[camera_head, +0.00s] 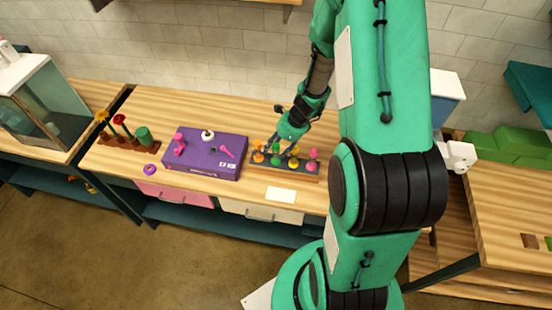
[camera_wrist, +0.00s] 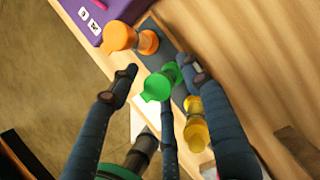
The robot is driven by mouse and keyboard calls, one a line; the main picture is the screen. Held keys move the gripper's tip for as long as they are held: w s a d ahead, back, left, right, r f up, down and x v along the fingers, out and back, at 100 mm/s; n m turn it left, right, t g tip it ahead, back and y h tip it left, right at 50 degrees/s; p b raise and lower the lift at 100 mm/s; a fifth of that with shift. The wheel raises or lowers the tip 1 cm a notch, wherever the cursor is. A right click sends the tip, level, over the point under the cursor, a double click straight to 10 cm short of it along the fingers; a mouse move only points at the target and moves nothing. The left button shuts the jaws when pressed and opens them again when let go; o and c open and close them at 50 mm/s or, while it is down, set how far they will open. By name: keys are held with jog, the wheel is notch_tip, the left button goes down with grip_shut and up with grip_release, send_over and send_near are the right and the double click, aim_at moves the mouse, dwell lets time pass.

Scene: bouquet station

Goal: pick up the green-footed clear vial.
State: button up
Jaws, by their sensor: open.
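The green-footed vial (camera_wrist: 157,86) is at the middle of the wrist view, showing a green disc and a second green part; its clear body is hard to make out. In the head view it is a small green spot (camera_head: 276,160) in a row on a dark-topped rack (camera_head: 300,174). My gripper (camera_wrist: 160,76) is open, with dark fingers on the left and right of the green vial and a third finger below it. I cannot tell whether any finger touches it. In the head view my gripper (camera_head: 290,138) is just above and behind the row.
An orange vial (camera_wrist: 120,37) and a yellow vial (camera_wrist: 196,132) stand close on either side; a pink one (camera_head: 313,154) is at the row's right end. A purple box (camera_head: 205,168) is to the left, and a white card (camera_head: 281,194) lies in front.

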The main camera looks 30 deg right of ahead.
jog(key=shift+c, duration=0.5)
grip_shut()
jog(key=shift+r, duration=0.1)
jog(key=shift+r, duration=0.7)
notch_tip(320, 180, up, 2)
jog(key=shift+w+r, duration=0.1)
jog(key=s+a, duration=0.2)
jog(key=s, duration=0.5)
jog(key=s+a+r+b, duration=0.1)
jog(key=s+a, duration=0.2)
jog(key=s, duration=0.5)
jog(key=shift+s+r, duration=0.15)
jog(key=shift+s, duration=0.05)
